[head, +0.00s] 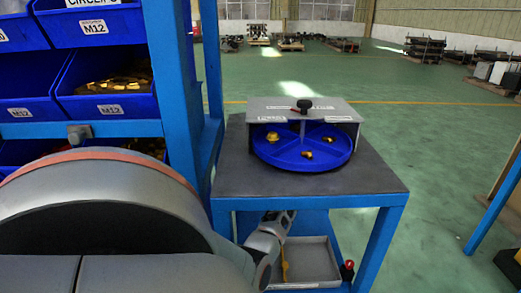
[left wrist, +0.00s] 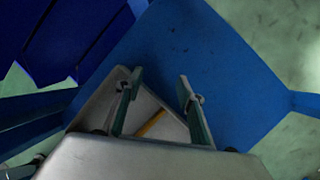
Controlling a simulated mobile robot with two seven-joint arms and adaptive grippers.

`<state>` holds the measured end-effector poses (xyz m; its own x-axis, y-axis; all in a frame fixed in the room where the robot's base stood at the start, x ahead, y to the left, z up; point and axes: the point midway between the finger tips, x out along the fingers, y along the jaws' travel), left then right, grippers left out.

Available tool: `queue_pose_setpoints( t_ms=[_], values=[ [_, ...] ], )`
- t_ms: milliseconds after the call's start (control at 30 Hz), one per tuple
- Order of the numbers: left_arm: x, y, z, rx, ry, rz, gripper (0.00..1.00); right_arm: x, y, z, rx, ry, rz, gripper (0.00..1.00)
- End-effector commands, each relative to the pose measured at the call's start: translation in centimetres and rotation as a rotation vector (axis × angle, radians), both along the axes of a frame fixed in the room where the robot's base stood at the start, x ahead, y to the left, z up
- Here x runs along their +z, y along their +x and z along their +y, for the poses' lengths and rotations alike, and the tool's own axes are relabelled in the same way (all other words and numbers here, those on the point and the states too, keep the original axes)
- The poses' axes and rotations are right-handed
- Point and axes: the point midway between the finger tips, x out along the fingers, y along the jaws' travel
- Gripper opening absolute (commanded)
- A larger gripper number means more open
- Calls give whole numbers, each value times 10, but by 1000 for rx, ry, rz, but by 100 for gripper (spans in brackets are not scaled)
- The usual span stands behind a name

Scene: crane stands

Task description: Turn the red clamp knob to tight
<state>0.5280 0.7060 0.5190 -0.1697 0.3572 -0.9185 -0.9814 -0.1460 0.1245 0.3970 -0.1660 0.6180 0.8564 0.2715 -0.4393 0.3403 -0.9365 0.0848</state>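A small red knob (head: 347,265) on a dark stem stands at the right end of the lower shelf, beside the grey tray (head: 318,277). It is the only clearly red knob I see, and its setting is too small to read. A dark knob (head: 304,104) sits on top of the grey housing. My left gripper (left wrist: 160,76) is open and empty in the left wrist view, over the blue shelf and the tray's corner. In the head view its arm reaches low beneath the tabletop, left of the red knob and apart from it. My right gripper is not in view.
A grey-topped table (head: 375,180) carries the housing (head: 345,115) and a blue divided dish (head: 280,158) with several brass parts. Blue bins (head: 110,105) fill the rack at left. A yellow strip (left wrist: 152,123) lies at the tray. Blue table legs bound the lower space.

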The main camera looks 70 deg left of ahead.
Motion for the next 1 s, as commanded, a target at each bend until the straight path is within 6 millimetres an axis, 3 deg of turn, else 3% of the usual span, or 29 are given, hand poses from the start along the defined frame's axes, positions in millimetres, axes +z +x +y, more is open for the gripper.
queue_pose_setpoints(
  t_ms=[333,1000],
  values=[
    [16,-20,31,-97,178,99,38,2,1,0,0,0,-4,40],
    [22,-23,37,-117,213,117,38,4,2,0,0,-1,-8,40]
  ],
)
